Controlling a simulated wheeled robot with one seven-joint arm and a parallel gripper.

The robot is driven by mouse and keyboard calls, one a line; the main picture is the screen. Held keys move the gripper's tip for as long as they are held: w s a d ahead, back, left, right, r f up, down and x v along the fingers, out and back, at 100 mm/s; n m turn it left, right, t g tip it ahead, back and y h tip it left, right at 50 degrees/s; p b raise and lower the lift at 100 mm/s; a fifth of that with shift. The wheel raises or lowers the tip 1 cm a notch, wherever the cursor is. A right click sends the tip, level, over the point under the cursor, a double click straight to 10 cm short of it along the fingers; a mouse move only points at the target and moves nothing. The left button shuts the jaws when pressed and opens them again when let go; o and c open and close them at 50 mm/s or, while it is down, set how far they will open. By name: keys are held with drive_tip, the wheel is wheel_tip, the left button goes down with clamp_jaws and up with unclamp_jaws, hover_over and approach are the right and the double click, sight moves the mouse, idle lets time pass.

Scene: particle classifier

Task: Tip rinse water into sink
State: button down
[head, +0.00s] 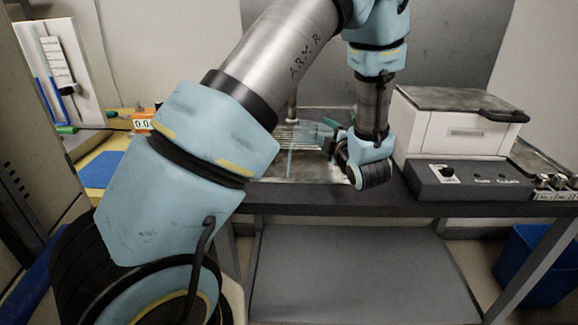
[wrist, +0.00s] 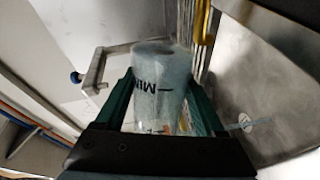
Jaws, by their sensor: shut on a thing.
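My gripper (head: 331,140) is over the right part of the metal sink (head: 312,172) on the bench. It is shut on a clear beaker (wrist: 160,78) with dark "MIN" lettering, which stands out between the green fingers (wrist: 120,100) in the wrist view. In the head view the beaker (head: 303,133) is a pale bluish see-through shape left of the fingers and seems tilted towards its side. Whether water is in it I cannot tell. A tap (wrist: 92,78) with a blue end shows left of the beaker in the wrist view.
A white lidded machine (head: 455,125) with a dark control box (head: 465,180) stands right of my gripper. A blue bin (head: 540,265) stands on the floor at right.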

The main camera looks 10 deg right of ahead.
sight(313, 125)
drive_tip(key=shift+a+f+b, duration=0.25)
drive_tip(key=shift+f+b, duration=0.05)
drive_tip(key=shift+b, duration=0.35)
drive_tip(key=shift+a+f+n+h+b, duration=0.15)
drive_tip(key=shift+n+h+b, duration=0.15)
drive_tip(key=shift+n+b, duration=1)
drive_tip(key=shift+s+a+r+n+h+b, duration=0.15)
drive_tip(key=shift+r+n+b, duration=0.25)
drive_tip(key=shift+b, duration=0.6)
drive_tip(key=shift+w+a+r+n+h+b, duration=0.1)
drive_tip(key=shift+a+r+n+b, duration=0.2)
drive_tip(key=shift+b, duration=0.75)
drive_tip(key=shift+s+a+r+n+h+b, duration=0.1)
drive_tip(key=shift+r+n+b, duration=0.35)
drive_tip(key=shift+b, duration=0.55)
drive_tip(key=shift+a+r+n+h+b, duration=0.15)
drive_tip(key=shift+a+r+n+b, duration=0.6)
drive_tip(key=shift+b, duration=1.25)
drive_tip(key=shift+a+r+n+h+b, duration=0.1)
drive_tip(key=shift+a+r+n+b, duration=0.3)
drive_tip(key=shift+n+b, duration=1.1)
